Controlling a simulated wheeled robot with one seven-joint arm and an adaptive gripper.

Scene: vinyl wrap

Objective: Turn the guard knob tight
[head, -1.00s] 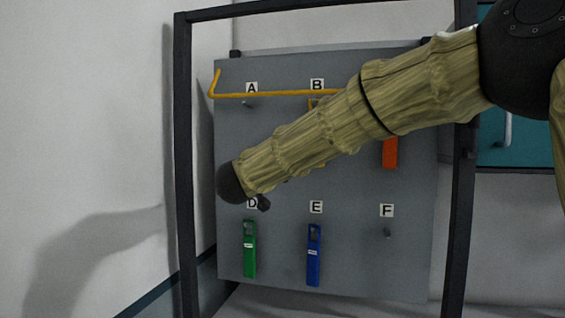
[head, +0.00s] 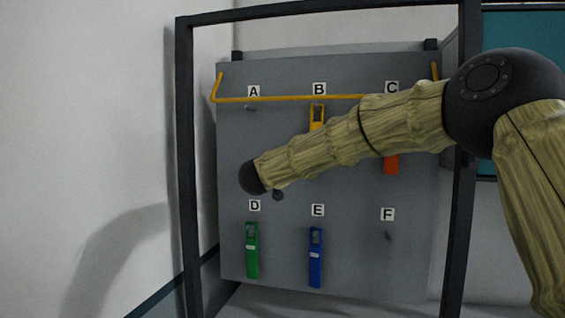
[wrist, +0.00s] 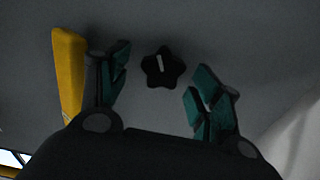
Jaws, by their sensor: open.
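A black star-shaped knob (wrist: 162,68) with a white pointer line shows on the grey panel in the wrist view. My gripper (wrist: 160,80) is open, its teal finger pads on either side of the knob, which appears between the tips. I cannot tell whether the pads touch it. In the head view my arm and wrist hide the knob, and only a small dark part of my gripper (head: 278,195) shows below the wrist. A yellow guard bar (head: 290,99) runs across the upper panel (head: 345,250).
A dark frame (head: 185,150) surrounds the panel. A yellow piece (wrist: 68,75) is close left of my gripper in the wrist view.

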